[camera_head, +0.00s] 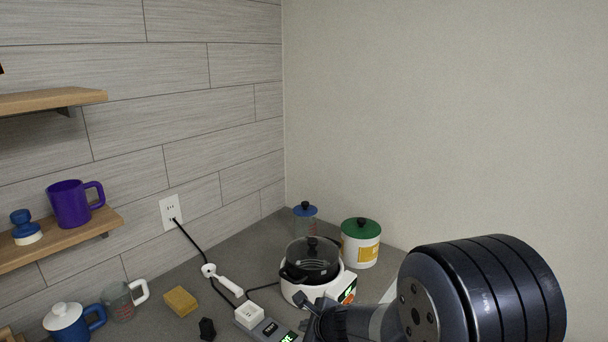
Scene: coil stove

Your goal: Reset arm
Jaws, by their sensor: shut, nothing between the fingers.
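My arm comes in from the lower right of the head view, with a large dark joint in front. My gripper (308,301) shows in part at the bottom, low in front of the white coil stove (303,294). Its fingers are small and dark, shut with nothing held. A black pot with a glass lid (312,258) stands on the stove. My arm hides the lower right of the stove and the counter there.
A white canister with a green lid (360,246) and a blue-lidded glass jar (305,220) stand behind the stove. Shelves (70,237) jut from the left wall.

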